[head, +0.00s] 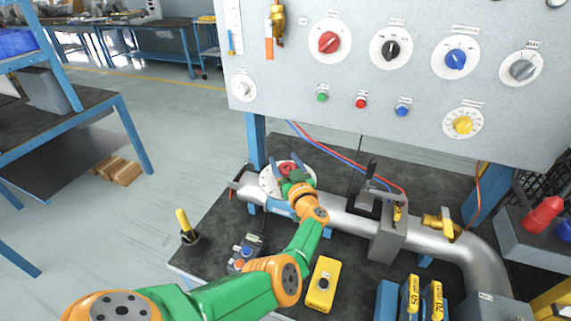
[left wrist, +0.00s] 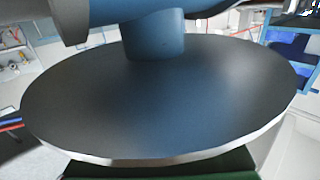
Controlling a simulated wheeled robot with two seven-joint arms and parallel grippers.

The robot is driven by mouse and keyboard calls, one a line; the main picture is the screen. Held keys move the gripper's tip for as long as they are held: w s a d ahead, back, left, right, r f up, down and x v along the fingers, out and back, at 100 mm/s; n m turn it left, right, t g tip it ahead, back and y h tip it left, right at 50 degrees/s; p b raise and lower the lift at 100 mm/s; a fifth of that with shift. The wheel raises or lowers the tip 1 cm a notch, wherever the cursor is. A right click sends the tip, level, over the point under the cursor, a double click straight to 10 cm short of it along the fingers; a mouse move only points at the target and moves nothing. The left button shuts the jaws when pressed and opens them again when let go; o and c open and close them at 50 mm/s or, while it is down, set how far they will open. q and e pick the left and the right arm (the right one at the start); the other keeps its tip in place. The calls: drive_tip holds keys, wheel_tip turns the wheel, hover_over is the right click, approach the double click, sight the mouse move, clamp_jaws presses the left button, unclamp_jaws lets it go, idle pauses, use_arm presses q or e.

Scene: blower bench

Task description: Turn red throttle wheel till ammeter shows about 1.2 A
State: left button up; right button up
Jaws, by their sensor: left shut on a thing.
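The red throttle wheel (head: 287,168) sits on a round white dial plate (head: 268,184) on the pipe at the bench's middle. My left gripper (head: 289,173) reaches over it and is shut on it; the fingers and wrist hide part of the wheel. The wheel's exact angle cannot be made out. The left wrist view shows mostly a large dark disc close to the lens, with a blue post above it; the wheel cannot be made out there. I cannot make out an ammeter reading in either view. My right gripper is not in view.
A grey panel (head: 300,118) with coloured knobs and buttons stands behind the pipe (head: 345,220). A yellow box (head: 322,284) and a small button box (head: 246,252) lie in front. A cup with a yellow-handled tool (head: 184,222) stands at left. Red and blue cables hang behind the wheel.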

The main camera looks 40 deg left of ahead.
use_arm(q)
drive_tip(key=o, duration=1.2)
drive_tip(key=shift+c, duration=0.2)
drive_tip(key=shift+o, duration=1.1)
drive_tip(key=shift+w+a, duration=0.1)
drive_tip(key=shift+a, duration=0.05)
drive_tip(key=p+v, duration=0.3)
drive_tip(key=shift+r, duration=0.35)
drive_tip(key=v, duration=0.1)
drive_tip(key=p+v, duration=0.1)
drive_tip(key=v, duration=0.2)
drive_tip(key=shift+f+p, duration=0.25)
drive_tip(key=shift+p, duration=0.1)
drive_tip(key=shift+f, duration=0.15)
